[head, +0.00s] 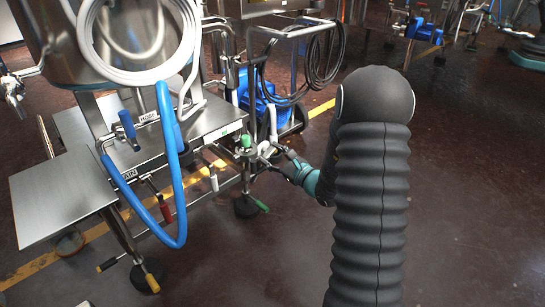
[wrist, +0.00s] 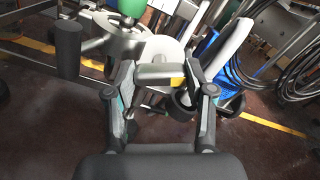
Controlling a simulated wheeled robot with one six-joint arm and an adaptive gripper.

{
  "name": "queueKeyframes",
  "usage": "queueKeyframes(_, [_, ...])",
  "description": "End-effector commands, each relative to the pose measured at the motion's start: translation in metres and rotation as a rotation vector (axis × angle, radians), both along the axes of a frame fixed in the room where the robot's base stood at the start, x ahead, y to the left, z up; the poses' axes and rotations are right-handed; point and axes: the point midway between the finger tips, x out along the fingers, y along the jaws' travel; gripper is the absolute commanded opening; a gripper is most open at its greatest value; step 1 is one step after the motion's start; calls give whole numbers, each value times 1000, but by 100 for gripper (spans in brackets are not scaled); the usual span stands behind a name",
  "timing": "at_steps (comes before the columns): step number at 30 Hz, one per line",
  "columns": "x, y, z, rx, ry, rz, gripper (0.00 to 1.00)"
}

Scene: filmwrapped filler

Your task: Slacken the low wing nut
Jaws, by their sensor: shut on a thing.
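The low wing nut is a bare metal piece with a blunt wing (wrist: 168,74), low at the near corner of the steel frame. In the wrist view the wing lies crosswise between the two fingers of my gripper (wrist: 160,78). My gripper is shut on it, one finger at each end. In the head view my gripper (head: 279,159) reaches in from the right to the clamp beside the frame's leg. The nut itself is small there and partly hidden by the fingers. A round metal clamp body (wrist: 118,47) sits just behind the wing.
A green knob (head: 246,141) stands just above the clamp. A pale bar (wrist: 232,48) rises close to my right finger. A dark cylinder (wrist: 67,53) hangs at left. A blue hose (head: 174,170) loops from the vessel. Open floor (head: 470,190) lies at right.

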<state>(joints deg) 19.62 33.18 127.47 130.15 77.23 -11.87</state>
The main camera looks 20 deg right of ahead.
Motion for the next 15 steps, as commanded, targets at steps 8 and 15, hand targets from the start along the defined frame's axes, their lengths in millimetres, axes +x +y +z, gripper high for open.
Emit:
queueKeyframes(8, [0,-1,0,-229,-125,-2,19])
queueKeyframes(15, [0,-1,0,-422,-230,-2,19])
